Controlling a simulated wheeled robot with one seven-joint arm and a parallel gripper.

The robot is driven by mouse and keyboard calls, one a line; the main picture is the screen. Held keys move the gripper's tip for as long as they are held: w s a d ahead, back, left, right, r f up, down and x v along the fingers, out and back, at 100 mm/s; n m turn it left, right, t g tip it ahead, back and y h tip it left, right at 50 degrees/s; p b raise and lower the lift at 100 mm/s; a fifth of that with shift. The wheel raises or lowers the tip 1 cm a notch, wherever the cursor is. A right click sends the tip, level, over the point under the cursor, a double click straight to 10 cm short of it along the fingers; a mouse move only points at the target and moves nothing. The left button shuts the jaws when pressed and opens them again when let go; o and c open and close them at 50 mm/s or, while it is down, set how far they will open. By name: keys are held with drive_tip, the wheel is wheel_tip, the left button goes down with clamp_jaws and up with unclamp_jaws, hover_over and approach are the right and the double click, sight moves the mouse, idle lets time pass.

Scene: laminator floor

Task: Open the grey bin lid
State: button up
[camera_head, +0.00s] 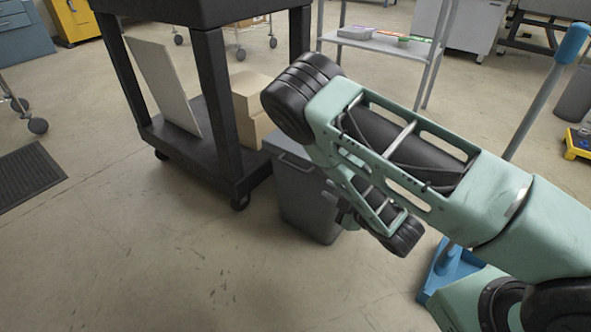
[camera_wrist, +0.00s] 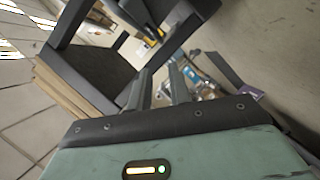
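The grey bin (camera_head: 306,200) stands on the floor beside the black cart, partly hidden behind my arm. Its grey lid (camera_head: 287,150) looks closed, with its right part hidden by my arm. My gripper (camera_head: 338,203) is in front of the bin's right side, low beside its body and below the lid level. I cannot tell whether it touches the bin. In the wrist view, the two dark fingers (camera_wrist: 160,82) are apart with nothing seen between them. I cannot make out the bin clearly in the wrist view.
The black cart (camera_head: 185,150), holding a leaning board (camera_head: 163,85) and cardboard boxes (camera_head: 248,105), stands left of the bin. A blue-handled pole (camera_head: 545,85) rises from a blue floor base (camera_head: 440,268) at right. A metal shelf (camera_head: 375,42) is behind. The front-left floor is clear.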

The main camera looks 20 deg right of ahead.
sight(299, 170)
drive_tip(key=b+x, duration=0.5)
drive_tip(key=x, duration=1)
drive_tip(key=shift+w+f, duration=0.15)
drive_tip(key=shift+w, duration=0.05)
drive_tip(key=shift+w+a, duration=0.25)
drive_tip(key=shift+w, duration=0.5)
clamp_jaws()
